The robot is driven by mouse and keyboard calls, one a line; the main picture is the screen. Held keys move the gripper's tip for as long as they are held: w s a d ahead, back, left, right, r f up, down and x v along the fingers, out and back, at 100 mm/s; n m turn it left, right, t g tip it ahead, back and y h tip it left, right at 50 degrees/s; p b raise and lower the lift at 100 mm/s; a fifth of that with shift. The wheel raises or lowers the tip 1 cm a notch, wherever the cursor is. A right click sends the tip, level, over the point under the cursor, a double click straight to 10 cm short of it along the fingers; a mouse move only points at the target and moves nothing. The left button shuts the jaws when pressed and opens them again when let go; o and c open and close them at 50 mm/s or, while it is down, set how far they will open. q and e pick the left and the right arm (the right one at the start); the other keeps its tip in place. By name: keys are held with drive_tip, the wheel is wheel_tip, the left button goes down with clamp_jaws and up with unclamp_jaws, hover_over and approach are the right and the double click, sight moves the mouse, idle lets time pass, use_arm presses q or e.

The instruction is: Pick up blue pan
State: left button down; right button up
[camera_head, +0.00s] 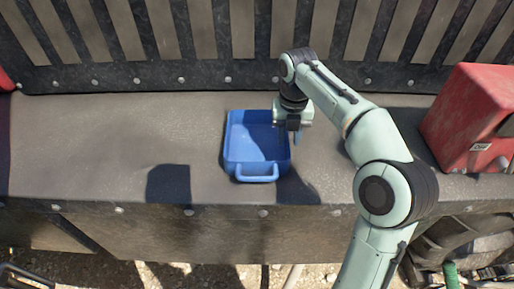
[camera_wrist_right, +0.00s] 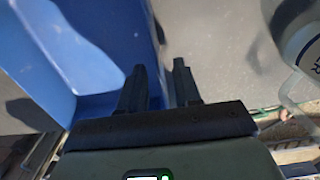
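The blue pan (camera_head: 258,141) is a rectangular tray with a loop handle (camera_head: 256,173) on its near side. It sits upright on the grey metal ledge (camera_head: 110,130). My right gripper (camera_head: 295,132) is at the pan's right side wall, near the far right corner. In the right wrist view, the two dark fingers (camera_wrist_right: 160,80) are apart, with the edge of the blue pan (camera_wrist_right: 80,50) reaching in between them. One finger is on the pan's inner side, the other outside. Whether either finger touches the wall is unclear. My left gripper is not recognizable in the head view.
A red box (camera_head: 473,118) stands at the right end of the ledge. A slatted metal wall (camera_head: 240,40) rises behind it. The ledge left of the pan is clear. A pale rounded object (camera_wrist_right: 300,30) shows at the right of the wrist view.

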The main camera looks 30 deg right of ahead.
sight(288, 146)
drive_tip(key=f, duration=0.3)
drive_tip(key=shift+s+f+b, duration=0.3)
drive_tip(key=shift+w, duration=0.1)
drive_tip(key=shift+w, duration=0.1)
clamp_jaws()
drive_tip(key=shift+a+r, duration=0.1)
drive_tip(key=shift+r, duration=0.1)
